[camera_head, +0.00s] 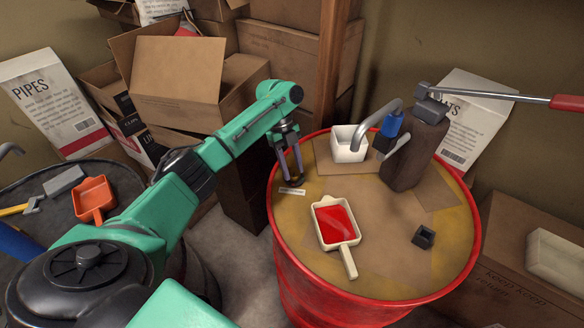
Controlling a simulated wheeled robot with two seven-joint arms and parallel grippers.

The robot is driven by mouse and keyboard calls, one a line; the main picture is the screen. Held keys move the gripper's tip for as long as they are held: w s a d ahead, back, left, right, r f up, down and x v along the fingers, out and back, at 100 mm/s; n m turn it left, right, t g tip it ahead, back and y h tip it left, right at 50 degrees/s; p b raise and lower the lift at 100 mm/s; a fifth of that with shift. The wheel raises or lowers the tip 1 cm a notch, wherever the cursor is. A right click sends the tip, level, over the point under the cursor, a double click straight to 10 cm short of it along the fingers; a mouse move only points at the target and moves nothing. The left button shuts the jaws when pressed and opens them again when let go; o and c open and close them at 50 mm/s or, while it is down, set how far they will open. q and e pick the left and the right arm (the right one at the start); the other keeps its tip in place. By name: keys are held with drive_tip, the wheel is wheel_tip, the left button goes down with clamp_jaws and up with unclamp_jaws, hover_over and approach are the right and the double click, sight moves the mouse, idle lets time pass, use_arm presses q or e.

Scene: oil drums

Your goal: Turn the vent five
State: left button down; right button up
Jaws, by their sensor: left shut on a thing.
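The red oil drum (300,285) stands in the middle right with a stained yellow-brown top. My left gripper (296,181) points down at the drum's left rear rim. Its fingers are shut on a small dark fitting at the drum top, which I take to be the vent. The fingers hide most of it, so its turn angle cannot be told. A small white label (292,191) lies just in front of it, its text too small to read. My right gripper is not in view.
On the drum top are a cream scoop (336,222) with red liquid, a white square container (348,144), a hand pump (414,150) with a long red-ended lever, and a small black cup (424,237). Another drum with an orange scoop (94,199) stands left. Cardboard boxes (175,75) fill the back.

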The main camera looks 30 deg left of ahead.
use_arm(q)
drive_tip(key=shift+c, duration=2)
unclamp_jaws()
drive_tip(key=v, duration=1.4)
drive_tip(key=shift+r, duration=0.3)
drive_tip(key=shift+a, duration=0.1)
drive_tip(key=shift+f, duration=0.1)
